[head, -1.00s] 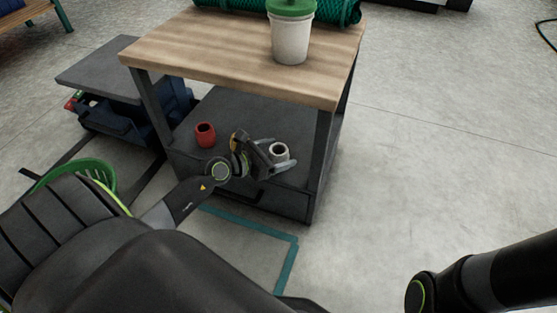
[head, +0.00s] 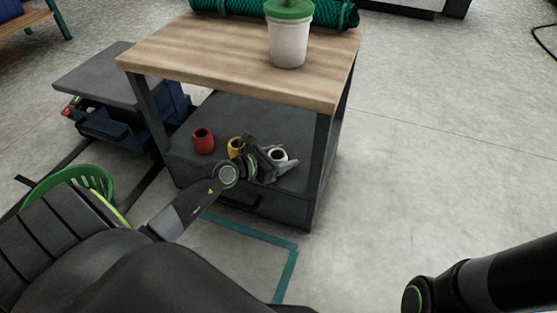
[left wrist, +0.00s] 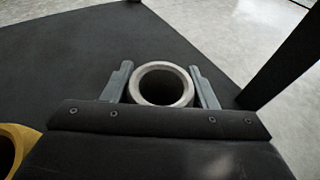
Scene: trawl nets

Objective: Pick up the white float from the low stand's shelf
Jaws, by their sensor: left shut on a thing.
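The white float (head: 277,154) is a short hollow cylinder at the right part of the low stand's dark shelf (head: 262,112). My left gripper (head: 277,161) reaches in from the front and is shut on it. In the left wrist view the float (left wrist: 161,72) stands upright between the two grey fingers (left wrist: 161,88), its round opening facing up. The frames do not clearly show whether its base touches the shelf. My right gripper is out of view; only part of that arm shows at the lower right.
A red float (head: 203,140) and a yellow float (head: 235,147) stand left of the gripper; the yellow one also shows in the left wrist view (left wrist: 8,150). The stand's wooden top (head: 200,45) overhangs the shelf. A front post (head: 320,165) is close on the right.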

